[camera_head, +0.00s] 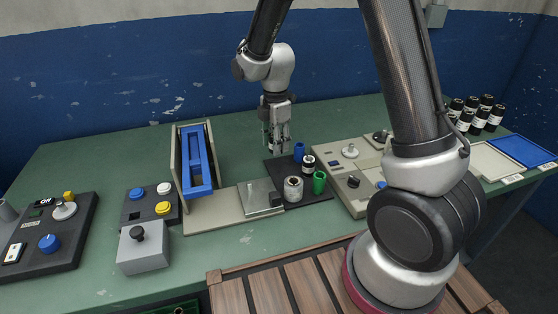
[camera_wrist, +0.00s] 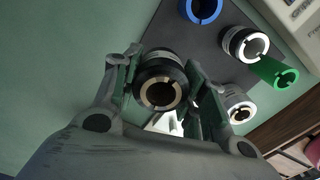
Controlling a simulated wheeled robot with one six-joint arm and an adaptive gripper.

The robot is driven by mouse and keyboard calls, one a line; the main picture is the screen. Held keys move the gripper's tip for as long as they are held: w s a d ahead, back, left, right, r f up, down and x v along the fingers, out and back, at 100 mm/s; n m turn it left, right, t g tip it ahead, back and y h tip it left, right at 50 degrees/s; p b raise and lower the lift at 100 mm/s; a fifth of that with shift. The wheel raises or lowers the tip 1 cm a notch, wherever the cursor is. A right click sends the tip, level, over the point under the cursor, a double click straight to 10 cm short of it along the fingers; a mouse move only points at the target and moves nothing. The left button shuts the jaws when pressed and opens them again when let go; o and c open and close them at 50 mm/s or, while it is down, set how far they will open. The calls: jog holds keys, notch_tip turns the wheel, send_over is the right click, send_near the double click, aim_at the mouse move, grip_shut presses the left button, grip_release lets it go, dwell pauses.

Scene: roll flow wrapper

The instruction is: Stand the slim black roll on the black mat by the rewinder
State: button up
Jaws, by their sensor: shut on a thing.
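The slim black roll (camera_wrist: 160,66) is between my gripper's fingers in the wrist view, with its pale core end facing the camera. My gripper (camera_head: 277,142) is shut on it at the back left corner of the black mat (camera_head: 284,172). In the head view the roll is mostly hidden by the fingers. The mat also shows in the wrist view (camera_wrist: 190,45), its edge beside and partly behind the roll. I cannot tell whether the roll touches the mat.
On the mat stand a blue roll (camera_head: 299,151), a black-and-white roll (camera_head: 308,165), a green roll (camera_head: 319,182) and a grey-white roll (camera_head: 293,189). A beige machine with a blue chute (camera_head: 196,165) is left; a control panel (camera_head: 350,170) is right. Several black rolls (camera_head: 480,112) stand far right.

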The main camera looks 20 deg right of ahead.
aim_at(276, 164)
jog(key=shift+f, duration=2.45)
jog(key=shift+f, duration=0.15)
jog(key=o, duration=1.1)
jog(key=shift+c, duration=0.2)
